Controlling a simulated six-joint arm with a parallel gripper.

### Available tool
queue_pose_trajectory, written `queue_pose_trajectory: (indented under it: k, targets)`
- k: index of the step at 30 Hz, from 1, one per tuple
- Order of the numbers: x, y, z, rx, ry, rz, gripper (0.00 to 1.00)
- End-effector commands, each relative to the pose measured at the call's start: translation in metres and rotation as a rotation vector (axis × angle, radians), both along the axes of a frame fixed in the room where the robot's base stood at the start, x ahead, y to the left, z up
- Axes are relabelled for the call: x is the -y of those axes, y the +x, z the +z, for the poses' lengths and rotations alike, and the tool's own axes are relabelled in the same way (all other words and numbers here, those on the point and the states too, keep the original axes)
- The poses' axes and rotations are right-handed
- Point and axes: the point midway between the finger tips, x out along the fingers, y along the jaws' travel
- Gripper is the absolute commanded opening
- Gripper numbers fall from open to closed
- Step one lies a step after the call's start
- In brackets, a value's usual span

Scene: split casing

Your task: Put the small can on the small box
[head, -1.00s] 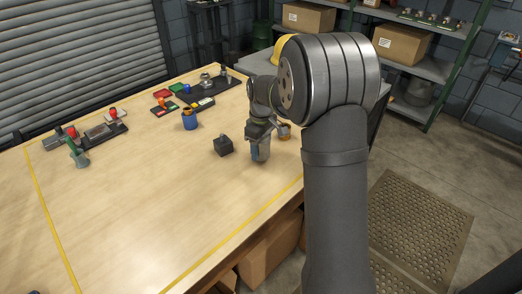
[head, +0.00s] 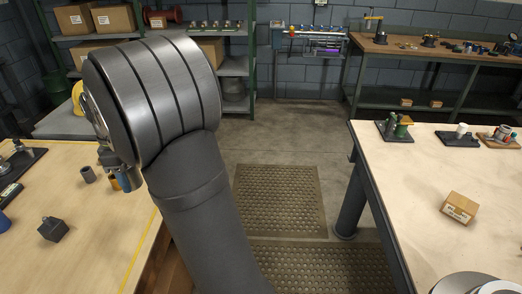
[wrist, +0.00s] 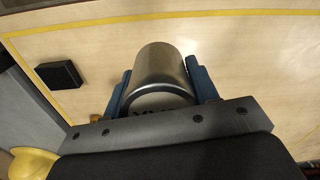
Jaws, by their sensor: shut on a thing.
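The small can (wrist: 163,75) is a plain silvery metal cylinder in the wrist view, with dark marks on its near end. My gripper (wrist: 160,88) is shut on it, one blue finger on each side. The small box (head: 460,207) is a brown cardboard box with a pale label, on the right table, far from my gripper. Its top looks clear.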

Motion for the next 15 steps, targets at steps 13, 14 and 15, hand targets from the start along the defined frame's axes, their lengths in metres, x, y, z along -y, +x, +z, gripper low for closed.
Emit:
queue_pose_trajectory:
  k: [13,14,15]
  targets:
    - [0.069,0.099,0.000,0.002,0.000,-0.359,0.24]
    - [0.079,0.110,0.000,0.002,0.000,-0.402,0.24]
    - [0.092,0.123,0.000,0.001,-0.001,-0.456,0.24]
